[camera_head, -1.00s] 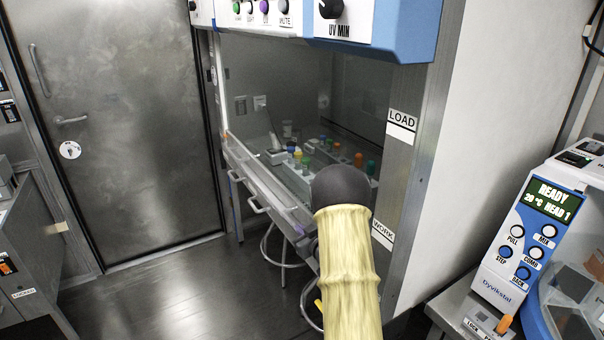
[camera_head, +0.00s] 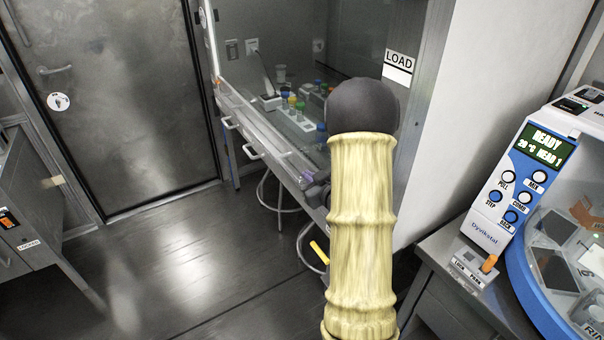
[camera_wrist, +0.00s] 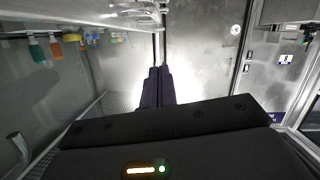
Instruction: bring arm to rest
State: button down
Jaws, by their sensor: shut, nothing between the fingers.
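My arm, in a pale yellow sleeve with a dark rounded joint, stands up in the right middle of the head view, in front of the cabinet. My gripper (camera_wrist: 158,88) shows in the wrist view as two dark fingers lying side by side, shut with nothing between them. The fingers point toward the grey metal door (camera_wrist: 205,50).
The glass-fronted cabinet (camera_head: 240,100) holds racks of coloured caps (camera_head: 292,104). A stool (camera_head: 280,205) stands below it. At right, a blue-and-white machine (camera_head: 520,175) reads READY on a bench (camera_head: 440,262). The floor (camera_head: 170,265) at left is clear. The door (camera_head: 110,95) is closed.

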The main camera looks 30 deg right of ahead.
jog(key=shift+s+r, duration=0.15)
jog(key=shift+s, duration=0.35)
jog(key=s+a+r+m+g+p, duration=0.1)
jog(key=s+a+r+g+p, duration=0.4)
jog(key=s+a, duration=0.4)
jog(key=s+a+r+m+g+p, duration=0.1)
jog(key=s+a+r+g+p, duration=0.4)
jog(key=s+a, duration=0.5)
jog(key=a+g+p, duration=0.1)
jog(key=a+g, duration=0.1)
jog(key=shift+s+a+r+g, duration=0.2)
jog(key=shift+a+r+g, duration=0.1)
jog(key=shift+r+g, duration=0.1)
